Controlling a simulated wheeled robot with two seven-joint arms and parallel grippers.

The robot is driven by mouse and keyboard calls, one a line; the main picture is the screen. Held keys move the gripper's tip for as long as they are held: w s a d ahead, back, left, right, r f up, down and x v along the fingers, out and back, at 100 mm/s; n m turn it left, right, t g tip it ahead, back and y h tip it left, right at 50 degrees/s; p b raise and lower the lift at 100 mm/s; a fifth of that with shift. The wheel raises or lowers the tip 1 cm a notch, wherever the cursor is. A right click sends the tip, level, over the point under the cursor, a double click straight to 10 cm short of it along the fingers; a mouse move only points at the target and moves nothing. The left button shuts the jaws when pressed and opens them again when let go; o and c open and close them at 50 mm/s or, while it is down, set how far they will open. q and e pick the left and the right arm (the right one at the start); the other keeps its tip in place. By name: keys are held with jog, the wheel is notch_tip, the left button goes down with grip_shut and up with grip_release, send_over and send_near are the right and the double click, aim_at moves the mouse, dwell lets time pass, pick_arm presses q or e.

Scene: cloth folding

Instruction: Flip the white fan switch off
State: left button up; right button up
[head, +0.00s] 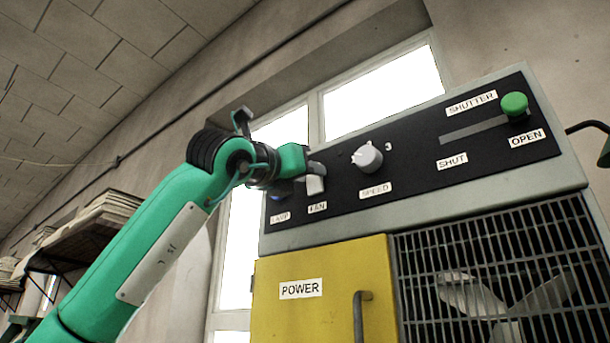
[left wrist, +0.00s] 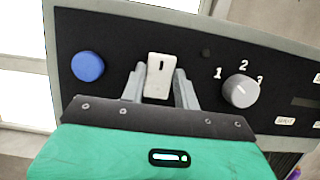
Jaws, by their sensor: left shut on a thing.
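The white fan switch (head: 315,186) sits on the black control panel (head: 420,150) above the FAN label (head: 317,207). In the left wrist view the switch (left wrist: 160,72) shows a short dark mark on its upper face. My left gripper (head: 313,170) is at the switch. In the left wrist view its grey fingers (left wrist: 158,86) are on both sides of the switch's lower part, shut on it. The fingers and hand partly hide the switch in the head view. My right gripper is in neither view.
A blue lamp button (left wrist: 88,66) is left of the switch, and a grey speed knob (left wrist: 240,91) is to its right. A green shutter knob (head: 514,104) is farther right. Below are a yellow power door (head: 285,325) with a handle (head: 360,318) and a fan grille (head: 420,260).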

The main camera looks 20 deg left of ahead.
pick_arm(q)
jog(key=o, duration=1)
jog(key=b+v, duration=0.6)
jog(key=v, duration=0.7)
jog(key=shift+s+a, duration=0.1)
jog(key=shift+s, duration=0.35)
